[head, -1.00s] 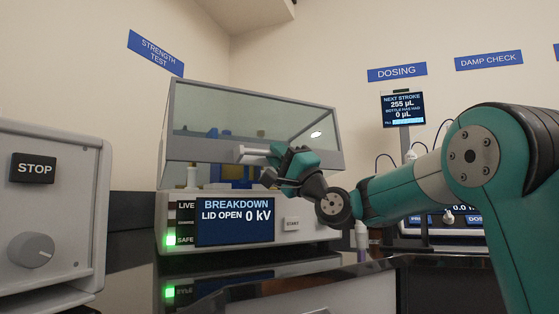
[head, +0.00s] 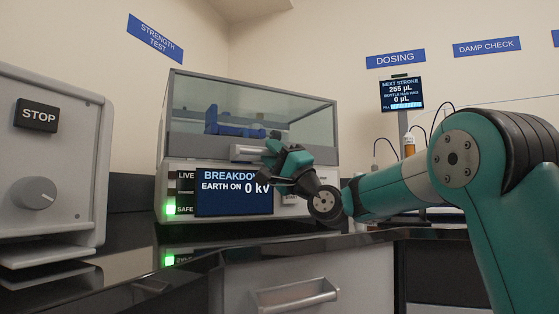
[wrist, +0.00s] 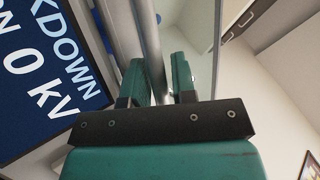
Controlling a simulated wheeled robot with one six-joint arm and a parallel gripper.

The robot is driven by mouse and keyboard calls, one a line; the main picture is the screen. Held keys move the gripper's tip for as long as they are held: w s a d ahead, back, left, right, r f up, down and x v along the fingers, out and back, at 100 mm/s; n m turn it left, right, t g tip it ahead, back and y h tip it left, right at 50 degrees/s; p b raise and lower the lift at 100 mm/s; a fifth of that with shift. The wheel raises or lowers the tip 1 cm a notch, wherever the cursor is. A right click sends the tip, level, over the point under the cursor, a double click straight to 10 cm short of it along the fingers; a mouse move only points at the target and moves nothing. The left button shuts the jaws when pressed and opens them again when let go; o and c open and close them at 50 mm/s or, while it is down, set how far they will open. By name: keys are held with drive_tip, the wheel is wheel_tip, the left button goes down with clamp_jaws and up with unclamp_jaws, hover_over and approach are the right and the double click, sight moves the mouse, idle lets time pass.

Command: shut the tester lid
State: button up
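The tester (head: 180,205) stands left of centre in the head view. Its clear, grey-framed lid (head: 300,118) sits down on the body, with no clear gap along the front. The screen (head: 234,192) is partly covered by my arm and reads "EARTH ON 0 kV". The pale bar handle (head: 246,152) sticks out at the lid's lower front. My gripper (head: 271,153) is at the handle's right part. In the wrist view, the gripper fingers (wrist: 160,78) lie on both sides of the bar (wrist: 150,40), with little gap, and appear shut on it.
A grey unit with a STOP button (head: 37,115) and knob stands at the near left. The dark counter (head: 130,265) runs in front, with a drawer handle (head: 298,294) below. The dosing screen (head: 402,94) stands at the back right. My arm fills the right side.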

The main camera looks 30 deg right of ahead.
drive_tip(key=b+v, duration=1)
drive_tip(key=v, duration=0.6)
drive_tip(key=shift+w+f, duration=0.15)
drive_tip(key=shift+w, duration=0.05)
drive_tip(key=shift+s+d+f+b, duration=0.2)
drive_tip(key=shift+s+f+b, duration=0.1)
drive_tip(key=shift+s+b, duration=0.5)
drive_tip(key=shift+w, duration=0.15)
